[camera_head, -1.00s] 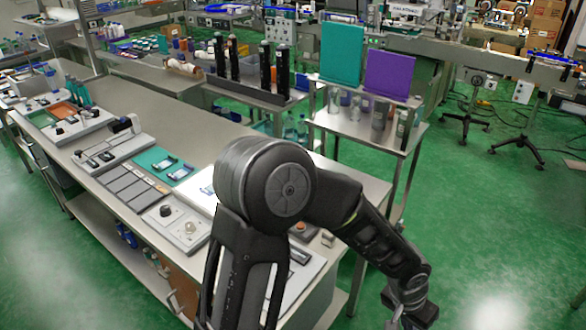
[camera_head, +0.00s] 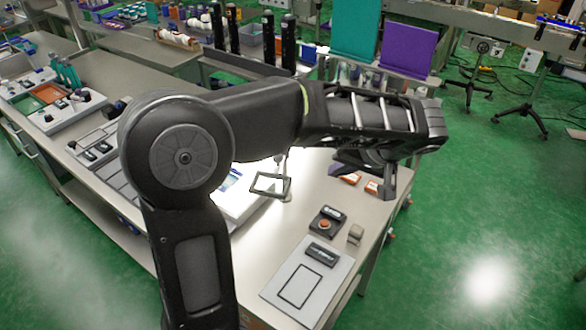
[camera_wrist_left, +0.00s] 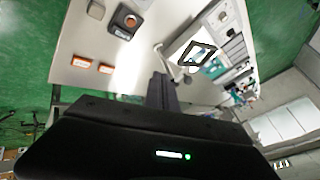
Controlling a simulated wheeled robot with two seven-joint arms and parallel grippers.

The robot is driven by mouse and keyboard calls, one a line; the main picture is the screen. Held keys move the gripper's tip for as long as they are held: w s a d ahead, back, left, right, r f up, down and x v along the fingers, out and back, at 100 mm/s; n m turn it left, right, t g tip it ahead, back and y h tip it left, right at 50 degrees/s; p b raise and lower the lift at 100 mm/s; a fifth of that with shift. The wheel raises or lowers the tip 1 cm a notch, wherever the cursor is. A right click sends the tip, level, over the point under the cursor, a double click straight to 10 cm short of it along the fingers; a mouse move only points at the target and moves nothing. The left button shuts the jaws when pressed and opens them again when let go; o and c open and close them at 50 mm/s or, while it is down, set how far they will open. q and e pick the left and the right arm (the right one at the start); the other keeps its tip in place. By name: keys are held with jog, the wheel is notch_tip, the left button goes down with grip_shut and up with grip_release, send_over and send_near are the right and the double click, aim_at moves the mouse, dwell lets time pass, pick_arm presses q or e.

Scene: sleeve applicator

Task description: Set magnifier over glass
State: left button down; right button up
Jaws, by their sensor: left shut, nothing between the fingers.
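The magnifier (camera_head: 271,184) is a black rectangular frame on a thin stand over the bench, near a brightly lit white panel (camera_head: 237,204). It also shows in the left wrist view (camera_wrist_left: 195,54) above that panel. I cannot tell for sure which surface is the glass; my arm hides part of the panel. My left gripper (camera_head: 367,181) hangs to the right of the magnifier, apart from it, above the bench's far right side. It is shut and empty. In the left wrist view its fingers (camera_wrist_left: 162,92) point toward the magnifier's stand. My right gripper is not in view.
A black box with an orange button (camera_head: 326,226), a small grey block (camera_head: 355,234) and a board with a black outline (camera_head: 303,286) lie at the bench's right end. Small orange boxes (camera_wrist_left: 81,61) lie near its edge. Purple (camera_head: 407,48) and teal panels stand behind.

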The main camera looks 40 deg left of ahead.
aim_at(277, 172)
pick_arm(q)
jog(key=shift+f, duration=0.1)
jog(key=a+f+b, duration=0.3)
jog(key=a+f, duration=0.5)
jog(key=a, duration=0.1)
jog(key=shift+s+a, duration=0.2)
jog(key=shift+s, duration=0.05)
dwell(0.3)
dwell(0.4)
